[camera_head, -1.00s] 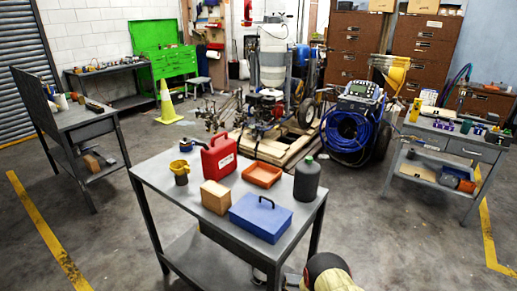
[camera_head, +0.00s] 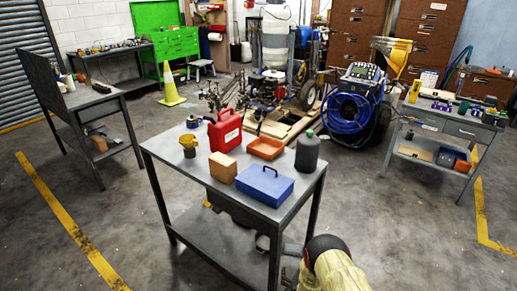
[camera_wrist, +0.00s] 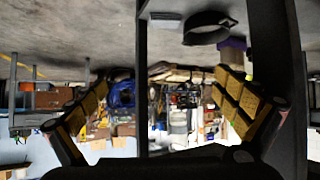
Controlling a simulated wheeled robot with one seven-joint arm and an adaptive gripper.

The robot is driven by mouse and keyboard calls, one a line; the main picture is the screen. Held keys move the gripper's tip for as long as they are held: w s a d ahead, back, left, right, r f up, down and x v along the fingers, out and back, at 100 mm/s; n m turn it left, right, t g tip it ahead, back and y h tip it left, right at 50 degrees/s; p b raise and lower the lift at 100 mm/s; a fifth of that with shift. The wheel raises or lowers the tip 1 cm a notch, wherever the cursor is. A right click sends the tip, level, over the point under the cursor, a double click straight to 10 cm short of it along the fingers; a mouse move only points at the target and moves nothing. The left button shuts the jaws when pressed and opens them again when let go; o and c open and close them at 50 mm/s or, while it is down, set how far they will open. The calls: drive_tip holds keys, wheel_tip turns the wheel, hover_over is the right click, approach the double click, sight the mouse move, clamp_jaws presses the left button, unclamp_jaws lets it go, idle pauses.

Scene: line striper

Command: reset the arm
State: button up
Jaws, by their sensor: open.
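My gripper (camera_wrist: 162,80) is open in the wrist view, its two padded fingers spread wide with nothing between them. The wrist picture is upside down, with the floor at its top. In the head view my tan arm with its black joint shows at the bottom, beside the front right of the grey table (camera_head: 212,177); the gripper is hard to make out there. Dark table legs (camera_wrist: 142,75) stand close in the wrist view, one running behind the space between the fingers.
On the table stand a red canister (camera_head: 225,131), a blue box (camera_head: 265,186), a cardboard-coloured block (camera_head: 222,167), an orange tray (camera_head: 265,148) and a dark bottle (camera_head: 307,153). A dark round pan (camera_wrist: 208,27) lies near the gripper. Open floor (camera_head: 410,220) lies to the right.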

drive_tip(key=s+a+f+g+y, duration=0.1)
drive_tip(key=s+f+g, duration=0.15)
drive_tip(key=s, duration=0.35)
drive_tip(key=s+a+f+g, duration=0.1)
drive_tip(key=s+f+g, duration=0.1)
drive_tip(key=s+g, duration=0.3)
drive_tip(key=s+r, duration=0.9)
drive_tip(key=r, duration=1.3)
drive_tip(key=s+d+r+t+p, duration=0.1)
drive_tip(key=s+r, duration=0.8)
drive_tip(key=r, duration=1.3)
drive_tip(key=s+r+n+p, duration=0.1)
drive_tip(key=s+r, duration=0.8)
drive_tip(key=r, duration=1.3)
drive_tip(key=shift+s+d+t+y, duration=0.3)
drive_tip(key=shift+t, duration=0.05)
